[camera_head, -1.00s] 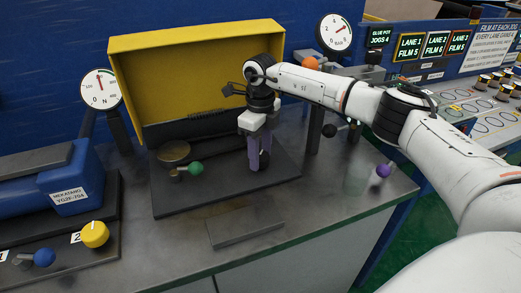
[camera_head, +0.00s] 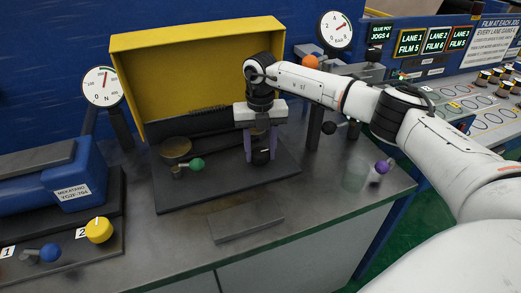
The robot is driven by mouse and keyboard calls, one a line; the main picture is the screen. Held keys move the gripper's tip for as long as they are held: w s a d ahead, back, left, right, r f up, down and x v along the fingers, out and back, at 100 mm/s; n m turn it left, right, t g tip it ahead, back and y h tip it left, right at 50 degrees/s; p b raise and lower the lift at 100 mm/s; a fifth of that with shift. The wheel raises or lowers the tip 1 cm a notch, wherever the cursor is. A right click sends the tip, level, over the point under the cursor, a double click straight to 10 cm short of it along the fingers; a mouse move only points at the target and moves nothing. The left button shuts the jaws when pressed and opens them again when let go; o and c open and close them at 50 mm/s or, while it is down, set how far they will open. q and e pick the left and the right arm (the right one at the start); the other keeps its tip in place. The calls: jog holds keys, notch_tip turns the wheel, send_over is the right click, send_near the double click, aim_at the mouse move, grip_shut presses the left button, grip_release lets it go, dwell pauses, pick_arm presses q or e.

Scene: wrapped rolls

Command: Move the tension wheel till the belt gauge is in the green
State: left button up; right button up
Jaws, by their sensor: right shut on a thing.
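My right gripper (camera_head: 262,158) points down in front of the yellow hood, with its two purple fingers on either side of a dark round knob (camera_head: 261,157) above the dark base plate. It is shut on this knob, which its fingers partly hide. I cannot tell for certain that this knob is the tension wheel. A second gauge marked BAR (camera_head: 335,29) stands behind on the right. My left gripper is out of view.
The yellow hood (camera_head: 190,70) rises behind the gripper. A green-knobbed lever (camera_head: 196,164), a brass disc (camera_head: 175,148), a yellow knob (camera_head: 99,230), a blue-knobbed lever (camera_head: 49,252) and a purple-knobbed lever (camera_head: 382,167) stand around. The front bench (camera_head: 160,250) is mostly clear.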

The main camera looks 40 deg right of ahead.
aim_at(260, 152)
jog(key=shift+w+r+m, duration=0.1)
jog(key=shift+r+m, duration=0.05)
jog(key=shift+m, duration=0.55)
jog(key=o, duration=1.1)
jog(key=shift+c, duration=0.2)
notch_tip(260, 152, up, 8)
jog(key=shift+f+b, duration=0.25)
jog(key=shift+b, duration=0.3)
jog(key=shift+f, duration=0.1)
